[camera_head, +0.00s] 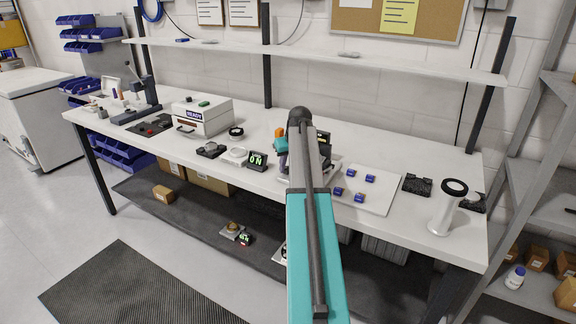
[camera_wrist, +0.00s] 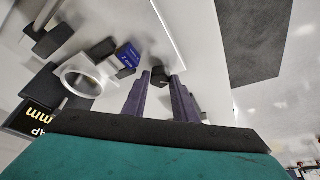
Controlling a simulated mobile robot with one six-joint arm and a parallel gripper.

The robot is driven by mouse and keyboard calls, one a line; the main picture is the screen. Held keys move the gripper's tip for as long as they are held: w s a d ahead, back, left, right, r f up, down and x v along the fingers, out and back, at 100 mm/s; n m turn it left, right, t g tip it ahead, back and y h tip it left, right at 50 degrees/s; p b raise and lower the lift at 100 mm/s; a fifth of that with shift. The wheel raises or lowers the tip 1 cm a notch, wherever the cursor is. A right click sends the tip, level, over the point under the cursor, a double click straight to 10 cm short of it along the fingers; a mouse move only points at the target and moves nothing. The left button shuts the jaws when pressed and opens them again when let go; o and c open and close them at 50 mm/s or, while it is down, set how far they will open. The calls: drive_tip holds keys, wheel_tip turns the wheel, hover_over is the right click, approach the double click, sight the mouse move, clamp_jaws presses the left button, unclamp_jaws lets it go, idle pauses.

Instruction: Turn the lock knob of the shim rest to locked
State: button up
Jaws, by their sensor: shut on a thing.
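In the wrist view my gripper (camera_wrist: 163,80) has its two dark fingers closed on a small dark knob (camera_wrist: 159,76), which shows between the fingertips. I take this for the lock knob of the shim rest; its turn position cannot be read. Beside it, to the left, are a blue block with a label (camera_wrist: 127,56) and a pale ring (camera_wrist: 83,77). Part of the fixture's pale base (camera_head: 331,172) shows beside the arm.
A black display (camera_wrist: 30,118) reading mm stands at the wrist view's left edge. In the head view, a force display (camera_head: 257,161) stands left of my arm. A white tray (camera_head: 382,201) with several blue blocks and a pale cylinder (camera_head: 445,212) are to the right.

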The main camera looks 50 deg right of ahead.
drive_tip(key=m+h, duration=0.1)
drive_tip(key=m, duration=0.2)
drive_tip(key=m+g+h, duration=0.1)
drive_tip(key=m, duration=0.2)
drive_tip(key=shift+w+a+p, duration=0.2)
drive_tip(key=shift+p, duration=0.15)
drive_tip(key=shift+w+m+g, duration=0.1)
drive_tip(key=shift+m+g, duration=1)
drive_tip(key=shift+m, duration=1.3)
drive_tip(key=shift+h, duration=0.3)
drive_tip(key=o, duration=1)
drive_tip(key=shift+o, duration=0.2)
drive_tip(key=shift+n, duration=0.3)
